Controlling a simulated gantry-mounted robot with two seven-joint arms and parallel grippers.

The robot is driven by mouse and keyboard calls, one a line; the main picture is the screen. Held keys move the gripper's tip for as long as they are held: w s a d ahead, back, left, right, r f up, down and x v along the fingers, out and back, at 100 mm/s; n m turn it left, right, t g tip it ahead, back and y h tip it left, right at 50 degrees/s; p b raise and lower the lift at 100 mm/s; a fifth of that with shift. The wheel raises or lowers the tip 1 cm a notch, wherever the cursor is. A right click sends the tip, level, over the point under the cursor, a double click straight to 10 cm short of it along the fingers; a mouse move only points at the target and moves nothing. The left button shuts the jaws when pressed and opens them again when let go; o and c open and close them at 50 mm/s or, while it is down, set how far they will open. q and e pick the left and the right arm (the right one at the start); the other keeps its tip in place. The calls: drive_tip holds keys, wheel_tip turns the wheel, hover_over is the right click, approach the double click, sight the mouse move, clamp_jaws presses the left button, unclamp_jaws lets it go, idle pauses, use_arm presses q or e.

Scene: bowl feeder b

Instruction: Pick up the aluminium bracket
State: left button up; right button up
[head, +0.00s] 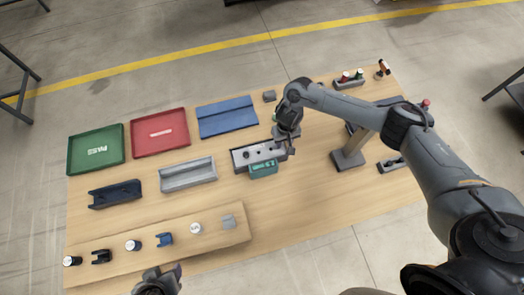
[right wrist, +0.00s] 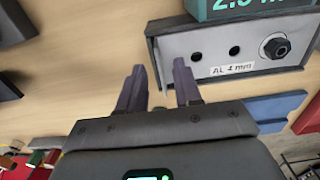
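A small light-grey bracket (head: 228,221), which looks like the aluminium one, stands at the right end of the raised wooden strip in the head view. It does not show clearly in the right wrist view. My right gripper (head: 286,147) is at the right end of a grey gauge block, well above and right of the bracket in the picture.
Green (head: 72,153), red (head: 136,150) and blue (head: 203,133) trays lie behind. Black (head: 101,256) and blue (head: 165,239) brackets share the strip (head: 215,242).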

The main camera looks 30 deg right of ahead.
drive_tip(key=shift+f, duration=0.95)
clamp_jaws()
drive_tip(key=shift+r, duration=0.2)
